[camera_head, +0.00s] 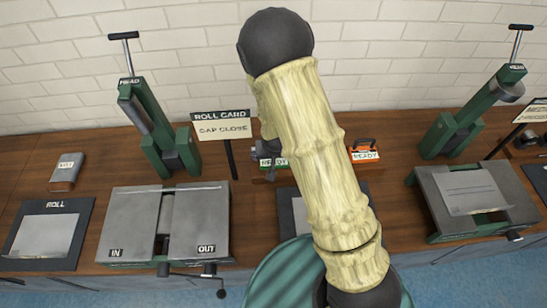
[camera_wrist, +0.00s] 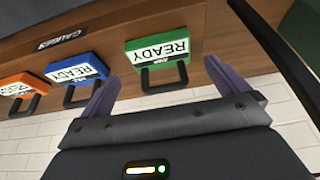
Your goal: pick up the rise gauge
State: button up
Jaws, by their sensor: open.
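In the wrist view, three gauge blocks with black handles and white READY labels sit in a row on a wooden rack: green (camera_wrist: 158,50), blue (camera_wrist: 77,70) and orange (camera_wrist: 22,83). The small print on the labels is too small to read surely, so I cannot tell for certain which is the rise gauge. My gripper (camera_wrist: 161,72) is open and empty, its two purple fingers spread either side of the green gauge's handle, apparently short of it. In the head view, the green gauge (camera_head: 267,162) is partly hidden by my arm, and the orange gauge (camera_head: 366,154) shows to its right.
The wooden bench (camera_head: 100,160) carries a green upright press (camera_head: 160,130) and a grey IN/OUT roller unit (camera_head: 170,225) on the left. Another green press (camera_head: 465,120) and a grey tray unit (camera_head: 475,200) stand right. A ROLL CARD sign (camera_head: 222,126) stands close left of the gauges.

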jog(key=shift+x, duration=1.1)
jog(key=shift+w+p+x, duration=0.15)
jog(key=shift+p+x, duration=0.55)
jog(key=shift+x, duration=0.6)
jog(key=shift+w+p+x, duration=0.1)
jog(key=shift+p+x, duration=0.55)
jog(key=shift+x, duration=0.65)
jog(key=shift+s+r, duration=0.1)
jog(key=shift+r, duration=0.05)
jog(key=shift+d, duration=0.1)
jog(key=c, duration=0.9)
jog(key=shift+o, duration=0.2)
jog(key=shift+r, duration=0.1)
